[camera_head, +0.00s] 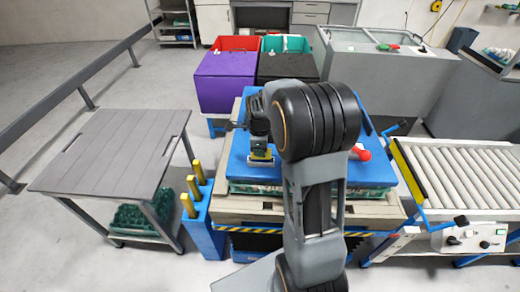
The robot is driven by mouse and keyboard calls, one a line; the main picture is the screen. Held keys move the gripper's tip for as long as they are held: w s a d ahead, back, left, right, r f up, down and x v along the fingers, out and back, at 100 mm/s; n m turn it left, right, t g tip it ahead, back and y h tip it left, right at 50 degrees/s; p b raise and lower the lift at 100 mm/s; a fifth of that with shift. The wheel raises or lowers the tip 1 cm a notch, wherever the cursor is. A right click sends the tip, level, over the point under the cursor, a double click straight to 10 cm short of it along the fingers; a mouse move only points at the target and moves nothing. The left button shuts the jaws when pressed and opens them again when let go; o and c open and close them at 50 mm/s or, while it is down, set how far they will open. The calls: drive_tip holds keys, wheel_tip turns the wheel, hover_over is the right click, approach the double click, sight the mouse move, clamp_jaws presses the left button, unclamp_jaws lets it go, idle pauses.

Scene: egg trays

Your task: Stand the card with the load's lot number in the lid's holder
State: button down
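A blue lid (238,172) covers a load on a wooden pallet (232,206) in the middle of the view. Green tray edges show under its front rim. My arm reaches over the lid and hides much of its middle and right side.
A grey slatted table (110,150) stands left, with a green crate (140,220) below. Yellow-topped posts (193,190) stand beside the pallet. A roller conveyor (465,180) is right. Purple (226,80) and black (287,67) bins stand behind. A red-and-white object (360,153) is at the lid's right.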

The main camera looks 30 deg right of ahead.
drive_tip(key=c, duration=1.2)
unclamp_jaws()
drive_tip(key=shift+c, duration=0.2)
wheel_tip(320, 180, up, 14)
drive_tip(key=s+a+f+n+t, duration=0.2)
drive_tip(key=s+a+n, duration=0.2)
drive_tip(key=s+n, duration=0.4)
drive_tip(key=s+a+f+n+t, duration=0.2)
drive_tip(key=s+a+n, duration=0.3)
drive_tip(key=n, duration=1.1)
drive_tip(key=s, duration=0.3)
drive_tip(key=shift+f, duration=0.2)
